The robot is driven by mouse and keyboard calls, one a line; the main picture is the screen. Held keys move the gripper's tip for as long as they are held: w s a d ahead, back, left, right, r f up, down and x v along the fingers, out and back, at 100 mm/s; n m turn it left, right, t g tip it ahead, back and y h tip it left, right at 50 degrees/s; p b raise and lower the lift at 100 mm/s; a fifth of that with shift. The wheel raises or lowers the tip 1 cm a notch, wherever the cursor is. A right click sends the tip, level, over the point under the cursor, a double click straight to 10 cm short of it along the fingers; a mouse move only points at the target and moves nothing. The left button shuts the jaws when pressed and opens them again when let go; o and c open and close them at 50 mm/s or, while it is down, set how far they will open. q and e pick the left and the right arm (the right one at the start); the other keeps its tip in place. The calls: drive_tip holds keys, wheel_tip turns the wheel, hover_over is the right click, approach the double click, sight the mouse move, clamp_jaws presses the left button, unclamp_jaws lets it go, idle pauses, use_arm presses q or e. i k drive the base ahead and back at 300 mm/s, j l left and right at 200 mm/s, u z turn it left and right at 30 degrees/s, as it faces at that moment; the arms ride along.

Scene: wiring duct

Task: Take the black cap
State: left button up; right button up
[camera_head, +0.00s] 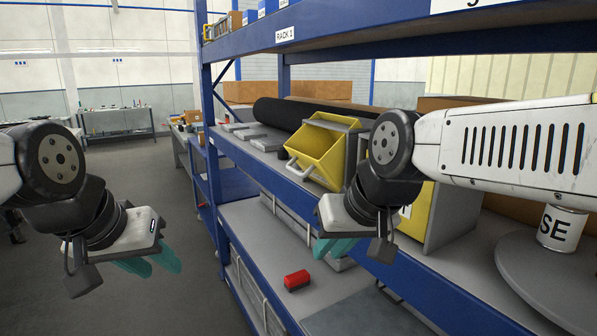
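I cannot make out a black cap in the head view. My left gripper (150,264) hangs over the floor at the left, with its two teal fingers apart and nothing between them. My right gripper (333,248) is in front of the blue rack, above the lower shelf. Its teal fingers point down and overlap in the view, so I cannot tell how far apart they are. I see nothing held in it.
A blue rack (330,38) fills the right side. Its middle shelf holds a yellow bin (325,152), a long black roll (285,113) and a white can (562,228). A red block (297,280) lies on the lower shelf. The floor (165,205) at the left is open.

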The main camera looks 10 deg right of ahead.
sight(282, 154)
drive_tip(key=i+j+z, duration=0.3)
drive_tip(key=i+j, duration=0.2)
drive_tip(key=j, duration=0.2)
drive_tip(key=i+j+z, duration=0.15)
drive_tip(key=j, duration=0.25)
drive_tip(key=i+j+z, duration=0.15)
drive_tip(key=i+j, duration=0.15)
drive_tip(key=j, duration=0.15)
